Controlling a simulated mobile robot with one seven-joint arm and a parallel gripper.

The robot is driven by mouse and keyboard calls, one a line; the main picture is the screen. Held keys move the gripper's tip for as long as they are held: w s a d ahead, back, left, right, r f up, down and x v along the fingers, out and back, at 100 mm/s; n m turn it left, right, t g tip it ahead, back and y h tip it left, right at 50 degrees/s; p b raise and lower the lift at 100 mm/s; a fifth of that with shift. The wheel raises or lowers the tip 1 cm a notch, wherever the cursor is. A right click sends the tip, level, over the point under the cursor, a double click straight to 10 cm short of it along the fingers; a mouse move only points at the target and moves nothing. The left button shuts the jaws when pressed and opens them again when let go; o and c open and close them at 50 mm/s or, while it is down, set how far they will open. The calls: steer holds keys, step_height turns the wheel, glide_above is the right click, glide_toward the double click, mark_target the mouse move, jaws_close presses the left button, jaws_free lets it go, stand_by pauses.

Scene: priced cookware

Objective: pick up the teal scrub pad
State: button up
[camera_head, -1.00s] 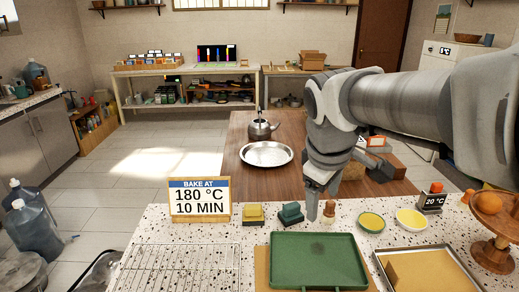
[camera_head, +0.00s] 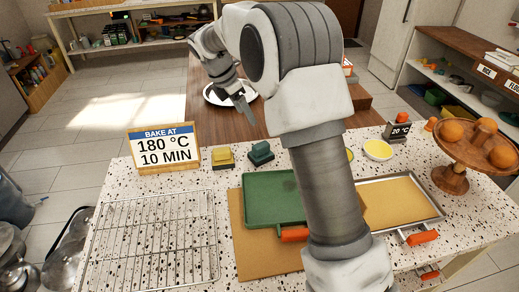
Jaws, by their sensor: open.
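The teal scrub pad (camera_head: 261,152) lies on the speckled counter (camera_head: 185,190), behind the green tray and just right of a yellow sponge-like block (camera_head: 222,157). It looks dark teal, blocky and uncovered. My gripper (camera_head: 246,110) is open and empty, with its fingers pointing down. In the picture it appears above and slightly left of the pad, in front of the silver plate and wooden table behind the counter. It is apart from the pad.
A "BAKE AT 180 °C 10 MIN" sign (camera_head: 163,149) stands left of the yellow block. A wire rack (camera_head: 150,240) lies front left. The green tray (camera_head: 270,203) is in front of the pad. My arm hides part of the counter to its right.

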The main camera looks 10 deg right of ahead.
glide_toward(260, 145)
steer(key=x, duration=0.5)
steer(key=shift+d, duration=0.3)
steer(key=shift+a+x, duration=0.2)
steer(key=shift+x, duration=2.65)
steer(key=shift+w, duration=0.1)
jaws_close()
